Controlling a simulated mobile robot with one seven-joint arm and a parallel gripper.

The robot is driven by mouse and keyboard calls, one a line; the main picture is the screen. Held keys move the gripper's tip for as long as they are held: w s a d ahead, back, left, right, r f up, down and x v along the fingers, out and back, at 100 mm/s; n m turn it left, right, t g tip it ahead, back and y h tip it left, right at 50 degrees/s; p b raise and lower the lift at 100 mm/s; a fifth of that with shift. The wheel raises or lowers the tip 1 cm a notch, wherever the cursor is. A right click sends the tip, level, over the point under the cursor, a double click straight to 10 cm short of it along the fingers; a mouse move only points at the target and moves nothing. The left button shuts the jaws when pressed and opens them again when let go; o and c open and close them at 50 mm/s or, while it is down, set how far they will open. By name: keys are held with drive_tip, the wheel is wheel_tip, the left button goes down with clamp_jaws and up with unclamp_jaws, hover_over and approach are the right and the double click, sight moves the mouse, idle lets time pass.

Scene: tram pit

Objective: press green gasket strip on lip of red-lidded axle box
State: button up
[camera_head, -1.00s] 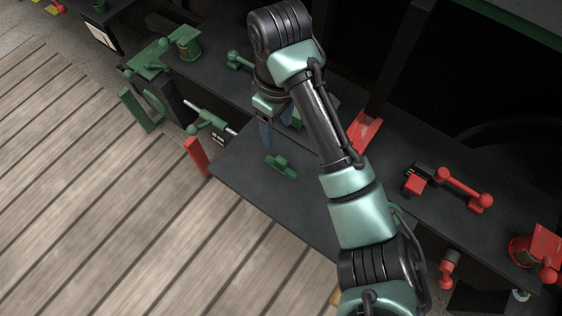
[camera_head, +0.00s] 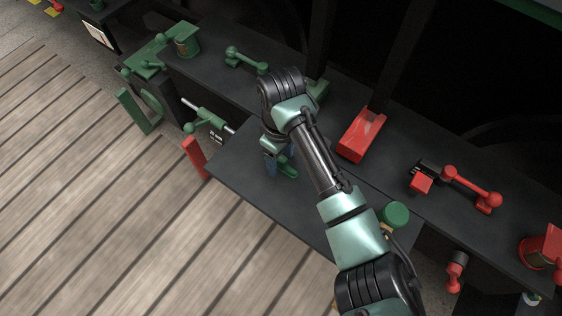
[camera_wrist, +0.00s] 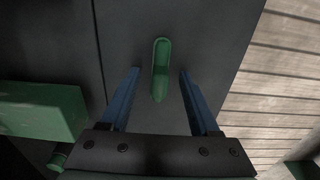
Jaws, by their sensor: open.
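A long green piece with rounded ends (camera_wrist: 160,70), which I take for the gasket strip, lies on the dark lower table. It also shows in the head view (camera_head: 288,170), partly covered by my gripper. My gripper (camera_wrist: 159,74) is open, its two blue fingers on either side of the strip with gaps, so it is not held. A rounded box with a raised red lid (camera_head: 540,246), seemingly the axle box, stands at the far right of the dark bench, partly cut off by the picture edge. Its lip is not clear.
The bench (camera_head: 400,160) carries a red open-looking box (camera_head: 362,135), a red handle with balls (camera_head: 472,188), and a green-lidded box (camera_head: 186,40). A green block (camera_wrist: 40,110) is left of my gripper in the wrist view. A green round cap (camera_head: 393,215) is beside my arm.

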drive_tip(key=shift+f, duration=0.25)
clamp_jaws()
drive_tip(key=shift+r, duration=0.15)
